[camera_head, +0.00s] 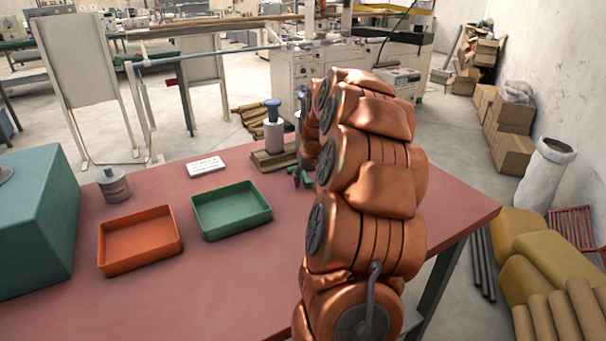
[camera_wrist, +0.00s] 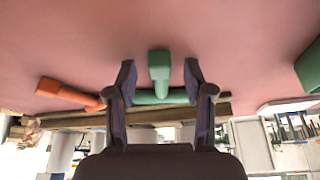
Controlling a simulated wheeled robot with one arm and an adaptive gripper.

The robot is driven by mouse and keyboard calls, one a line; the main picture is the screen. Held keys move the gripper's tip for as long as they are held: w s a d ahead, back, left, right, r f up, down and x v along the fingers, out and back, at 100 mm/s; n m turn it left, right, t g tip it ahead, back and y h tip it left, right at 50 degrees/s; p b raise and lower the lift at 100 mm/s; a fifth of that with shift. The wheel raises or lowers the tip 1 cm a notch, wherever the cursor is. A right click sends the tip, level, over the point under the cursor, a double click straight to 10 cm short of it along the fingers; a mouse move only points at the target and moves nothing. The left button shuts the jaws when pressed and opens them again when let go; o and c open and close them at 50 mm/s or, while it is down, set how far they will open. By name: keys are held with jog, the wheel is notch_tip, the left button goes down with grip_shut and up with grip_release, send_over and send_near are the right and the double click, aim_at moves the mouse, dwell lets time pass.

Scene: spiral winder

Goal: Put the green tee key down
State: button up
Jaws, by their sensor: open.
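In the wrist view a green tee key (camera_wrist: 159,64) lies between the two fingers of my gripper (camera_wrist: 159,74), close to the red table top. Its stem points up in that picture and its crossbar runs sideways behind the fingers. The fingers stand apart, with a gap on each side of the stem. I cannot tell whether the crossbar touches a finger. An orange tee key (camera_wrist: 68,92) lies to the left. In the head view my copper arm hides much of the area around my gripper (camera_head: 300,172).
The red table (camera_head: 215,275) holds an orange tray (camera_head: 138,266), a green tray (camera_head: 232,229), a white card (camera_head: 206,167), a grey canister (camera_head: 115,187) and a teal box (camera_head: 38,235). A blue-capped cylinder (camera_head: 273,130) stands on a wooden base near my gripper. The table front is clear.

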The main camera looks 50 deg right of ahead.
grip_shut()
dwell(0.5)
